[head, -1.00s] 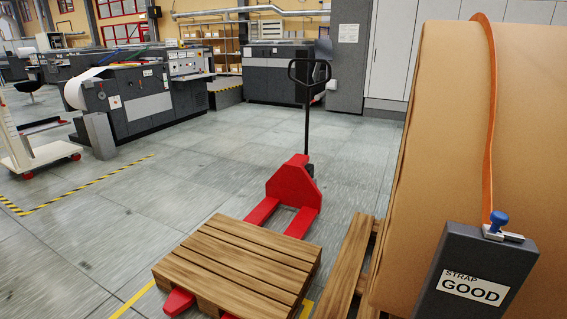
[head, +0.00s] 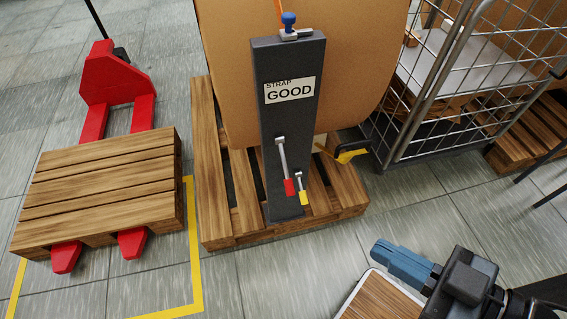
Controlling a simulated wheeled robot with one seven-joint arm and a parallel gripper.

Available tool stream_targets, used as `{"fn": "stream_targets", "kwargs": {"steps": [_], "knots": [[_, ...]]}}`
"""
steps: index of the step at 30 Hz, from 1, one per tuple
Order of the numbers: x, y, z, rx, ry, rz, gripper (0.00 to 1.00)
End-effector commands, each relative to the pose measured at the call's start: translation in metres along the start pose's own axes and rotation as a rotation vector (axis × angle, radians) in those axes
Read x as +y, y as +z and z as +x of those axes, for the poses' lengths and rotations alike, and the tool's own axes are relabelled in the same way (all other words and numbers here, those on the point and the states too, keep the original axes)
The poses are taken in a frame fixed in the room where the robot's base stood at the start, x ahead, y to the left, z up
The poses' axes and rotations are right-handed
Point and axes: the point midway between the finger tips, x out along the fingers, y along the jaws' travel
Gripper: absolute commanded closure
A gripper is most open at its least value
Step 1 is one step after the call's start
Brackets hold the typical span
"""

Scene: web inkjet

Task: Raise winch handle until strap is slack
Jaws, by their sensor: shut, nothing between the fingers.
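A dark grey post (head: 288,120) stands at the front of a big brown paper roll (head: 225,70), with a label reading "STRAP GOOD". Two levers hang low on its face: a longer one with a red grip (head: 289,187) and a shorter one with a yellow grip (head: 304,198). Both point downward; I cannot tell which is the winch handle. An orange strap (head: 278,12) shows only briefly at the top edge, beside a blue knob (head: 289,19); its tension cannot be judged. My gripper (head: 380,250) is shut and empty at lower right, apart from the post.
The roll rests on a wooden pallet (head: 220,231). A red pallet jack (head: 108,75) carries another pallet (head: 100,185) at left. A wire cage trolley (head: 440,90) stands at right, near a yellow piece (head: 350,155). Floor is clear in front of the post.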

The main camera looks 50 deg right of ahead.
Motion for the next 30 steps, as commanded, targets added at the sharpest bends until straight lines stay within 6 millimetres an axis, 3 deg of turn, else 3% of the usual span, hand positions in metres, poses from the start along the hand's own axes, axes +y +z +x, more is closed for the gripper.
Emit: {"fn": "stream_targets", "kwargs": {"steps": [11,17,20,27,30], "knots": [[0.000,0.000,0.000,0.000,0.000,0.000,1.00],[0.000,0.014,0.010,0.015,0.018,0.018,0.83],[0.001,0.041,0.031,0.043,0.053,0.053,0.73],[0.012,0.118,0.114,0.147,0.181,0.158,0.50],[0.022,0.145,0.153,0.190,0.236,0.195,0.50]]}}
